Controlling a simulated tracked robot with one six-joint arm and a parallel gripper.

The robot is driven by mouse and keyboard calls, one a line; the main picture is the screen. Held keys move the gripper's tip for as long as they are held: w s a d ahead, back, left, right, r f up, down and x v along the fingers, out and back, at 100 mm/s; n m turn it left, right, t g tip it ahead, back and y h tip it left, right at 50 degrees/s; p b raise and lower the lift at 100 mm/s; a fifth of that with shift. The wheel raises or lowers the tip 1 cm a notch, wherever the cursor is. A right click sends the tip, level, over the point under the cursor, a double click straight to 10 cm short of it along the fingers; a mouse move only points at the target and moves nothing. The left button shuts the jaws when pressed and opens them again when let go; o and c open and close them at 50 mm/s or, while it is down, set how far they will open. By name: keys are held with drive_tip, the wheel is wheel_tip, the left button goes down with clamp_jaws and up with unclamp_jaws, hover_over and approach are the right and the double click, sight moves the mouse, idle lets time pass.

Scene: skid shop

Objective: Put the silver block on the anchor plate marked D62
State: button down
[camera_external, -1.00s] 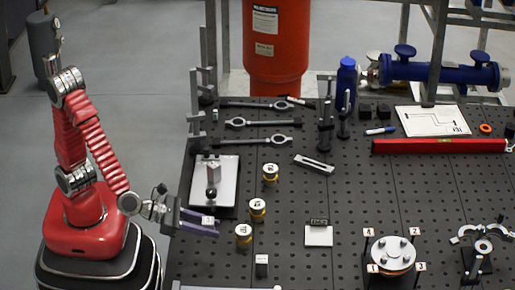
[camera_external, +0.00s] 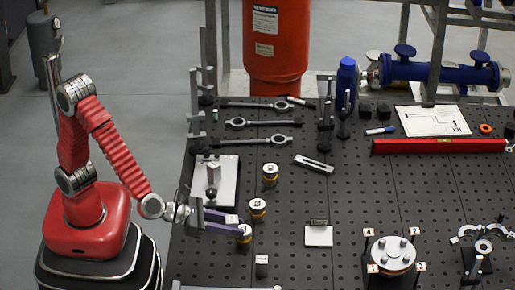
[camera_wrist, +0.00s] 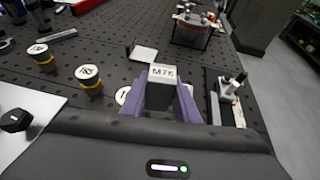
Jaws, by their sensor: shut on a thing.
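In the external view the block's white label (camera_external: 232,218) shows beside the nearest yellow-banded cylinder. A pale square plate (camera_external: 319,237) with a small dark sign (camera_external: 319,223) lies to the right of my gripper. The plate (camera_wrist: 144,54) is ahead, beyond the block, in the wrist view. I cannot read its sign, so D62 is not confirmed.
Yellow-banded cylinders (camera_external: 270,175) stand near the gripper. Another small block (camera_external: 262,266) stands at the front. A bolted flange (camera_external: 393,254) with numbered tags is right of the plate. A metal plate (camera_external: 228,180) with a black knob is behind the gripper. The table between gripper and square plate is mostly clear.

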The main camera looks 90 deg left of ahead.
drive_tip(key=w+a+n+y, duration=0.1)
drive_tip(key=w+a+y, duration=0.1)
drive_tip(key=w, duration=1)
drive_tip(key=n+y, duration=0.1)
drive_tip(key=n, duration=0.1)
hover_over(310, 240)
drive_tip(key=shift+r+g, duration=0.1)
drive_tip(key=shift+g, duration=0.3)
drive_tip(key=shift+y, duration=0.3)
drive_tip(key=shift+f, duration=3.15)
drive_tip(key=shift+f, duration=1.85)
drive_tip(key=shift+f, duration=0.1)
drive_tip(key=c, duration=1.4)
unclamp_jaws()
